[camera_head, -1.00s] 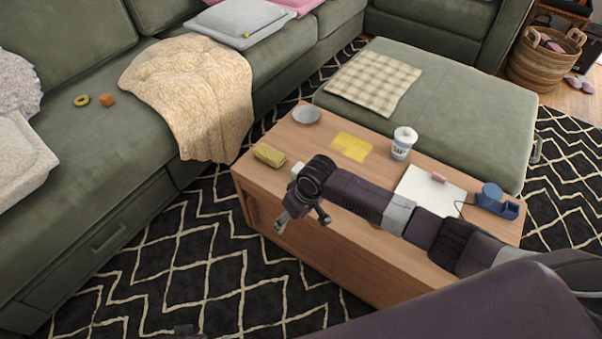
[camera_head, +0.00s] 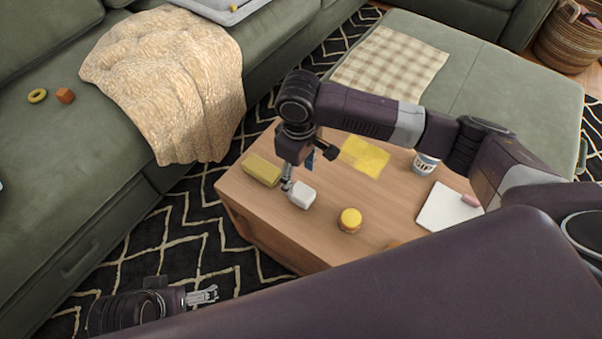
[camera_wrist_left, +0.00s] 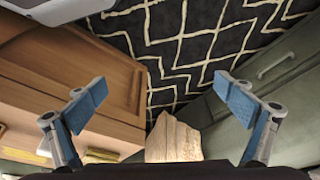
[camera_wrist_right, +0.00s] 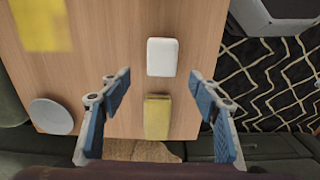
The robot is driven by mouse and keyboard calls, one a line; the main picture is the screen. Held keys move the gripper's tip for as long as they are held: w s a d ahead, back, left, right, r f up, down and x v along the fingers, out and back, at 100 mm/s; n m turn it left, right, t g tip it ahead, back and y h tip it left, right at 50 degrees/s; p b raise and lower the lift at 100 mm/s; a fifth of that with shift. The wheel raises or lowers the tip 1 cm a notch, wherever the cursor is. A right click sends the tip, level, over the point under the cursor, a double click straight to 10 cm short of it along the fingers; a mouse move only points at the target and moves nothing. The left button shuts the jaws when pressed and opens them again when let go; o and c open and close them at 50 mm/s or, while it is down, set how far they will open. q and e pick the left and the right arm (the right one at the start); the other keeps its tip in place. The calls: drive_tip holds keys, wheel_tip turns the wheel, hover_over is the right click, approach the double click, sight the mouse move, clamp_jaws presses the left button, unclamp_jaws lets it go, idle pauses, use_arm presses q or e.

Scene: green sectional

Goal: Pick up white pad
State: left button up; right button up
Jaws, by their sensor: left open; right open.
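A small white block-like pad (camera_head: 301,194) with rounded corners lies on the wooden coffee table (camera_head: 300,240). In the right wrist view the pad (camera_wrist_right: 162,57) lies flat, just beyond the fingertips and between their lines. My right gripper (camera_head: 308,166) is open and empty above the table, pointing down beside the pad; in its wrist view (camera_wrist_right: 160,88) nothing is between the fingers. My left gripper (camera_head: 203,296) is low at the bottom left over the rug; in its wrist view (camera_wrist_left: 160,92) it is open and empty.
A yellow sponge-like block (camera_head: 261,170) lies close to the pad. A yellow cloth (camera_head: 364,156), a round yellow item (camera_head: 350,219), a cup (camera_head: 425,163) and a white flat sheet (camera_head: 448,206) are also on the table. The green sofa (camera_head: 60,180) stands to the left.

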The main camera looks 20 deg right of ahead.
sight(302, 191)
drive_tip(key=shift+d+f, duration=0.1)
drive_tip(key=shift+f, duration=0.15)
drive_tip(key=shift+s+f+b, duration=0.3)
drive_tip(key=shift+f+b, duration=0.1)
drive_tip(key=shift+f, duration=0.35)
drive_tip(key=f, duration=0.1)
drive_tip(key=f+b, duration=0.1)
drive_tip(key=f, duration=0.1)
drive_tip(key=shift+s+d+f+b, duration=0.2)
drive_tip(key=shift+s+f+b, duration=0.15)
drive_tip(key=shift+b, duration=0.05)
drive_tip(key=shift+f, duration=0.6)
drive_tip(key=shift+w+f, duration=0.1)
drive_tip(key=shift+f, duration=0.15)
drive_tip(key=c, duration=1.2)
use_arm(q)
drive_tip(key=shift+w+d+r+t, duration=0.15)
drive_tip(key=shift+w+r+t, duration=0.4)
drive_tip(key=shift+r+t, duration=0.1)
use_arm(e)
drive_tip(key=shift+r, duration=0.15)
